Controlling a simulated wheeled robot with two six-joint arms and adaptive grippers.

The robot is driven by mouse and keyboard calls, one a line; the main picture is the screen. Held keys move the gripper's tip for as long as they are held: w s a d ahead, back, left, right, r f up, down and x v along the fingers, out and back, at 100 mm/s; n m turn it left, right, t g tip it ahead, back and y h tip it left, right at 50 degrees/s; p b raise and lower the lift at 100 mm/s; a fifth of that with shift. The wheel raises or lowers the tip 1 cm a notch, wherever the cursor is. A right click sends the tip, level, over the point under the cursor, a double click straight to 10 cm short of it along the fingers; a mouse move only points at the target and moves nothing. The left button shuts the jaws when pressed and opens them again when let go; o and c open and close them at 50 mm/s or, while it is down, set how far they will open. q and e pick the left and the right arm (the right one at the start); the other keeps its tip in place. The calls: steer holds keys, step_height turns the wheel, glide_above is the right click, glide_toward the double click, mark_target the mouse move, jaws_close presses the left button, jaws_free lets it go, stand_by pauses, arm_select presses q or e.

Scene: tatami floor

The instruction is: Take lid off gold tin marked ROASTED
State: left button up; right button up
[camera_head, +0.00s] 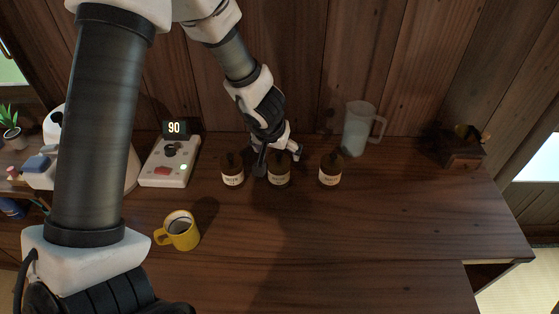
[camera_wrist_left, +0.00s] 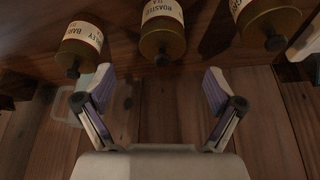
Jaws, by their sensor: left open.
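The gold tin marked ROASTED (camera_wrist_left: 165,40) is in the middle of three tins in the left wrist view, its label readable and its dark lid knob (camera_wrist_left: 163,60) towards my fingers. In the head view this middle tin (camera_head: 279,176) stands upright on the wooden counter. My left gripper (camera_wrist_left: 158,82) is open and empty, its two fingertips apart on either side of the knob's line. In the head view my left gripper (camera_head: 279,158) is at the middle tin's top and partly hides it. I cannot tell whether it touches. My right gripper is not in view.
Similar tins stand close on the left (camera_head: 232,171) and right (camera_head: 330,170). A clear pitcher (camera_head: 357,130) and a dark wooden box (camera_head: 459,150) are farther right. A yellow mug (camera_head: 178,231) and a white device reading 90 (camera_head: 170,160) are left. The front right counter is clear.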

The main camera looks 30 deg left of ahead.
mark_target(278, 158)
arm_select(q)
steer(key=x, duration=0.2)
steer(key=b+x, duration=0.1)
steer(key=x, duration=0.1)
steer(key=b+x, duration=0.1)
steer(key=shift+w+a+f, duration=0.25)
steer(key=shift+w+a, duration=0.05)
steer(key=shift+a, duration=0.1)
steer(key=shift+r, duration=0.1)
steer(key=shift+s+d+r, duration=0.1)
steer(key=shift+d+r, duration=0.05)
steer(key=shift+r, duration=0.05)
steer(key=shift+s+d+r, duration=0.1)
steer(key=shift+s, duration=0.05)
steer(key=c, duration=0.5)
steer(key=shift+s, duration=0.1)
steer(key=c, duration=0.6)
